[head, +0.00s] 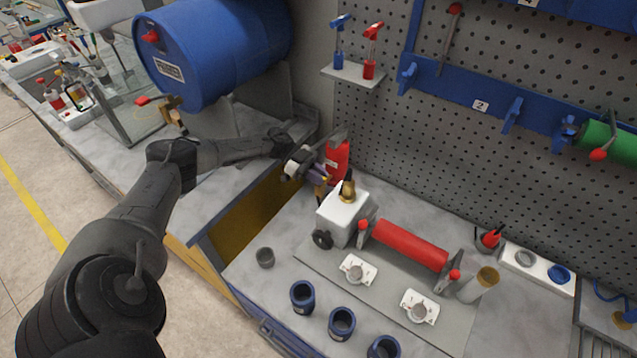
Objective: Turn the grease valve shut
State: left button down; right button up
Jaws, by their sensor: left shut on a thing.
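My left arm reaches in from the left, and its gripper (320,171) is at the back of the bench, close against a red labelled container (338,160). A bit of brass (320,189) shows just below the gripper. My right gripper is not in view.
A white block (343,215) with a brass top stands just right of the gripper. Beyond it lies a red roller (408,245). Blue cups (342,323) line the front.

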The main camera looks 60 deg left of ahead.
pick_arm(q)
jog(key=shift+m+g+b, duration=0.5)
jog(key=shift+h, duration=0.3)
jog(key=c, duration=1.2)
grip_release()
jog(key=shift+o, duration=0.2)
jog(key=b+v, duration=0.1)
jog(key=v, duration=0.6)
jog(key=shift+a+r, duration=0.1)
jog(key=shift+a, duration=0.05)
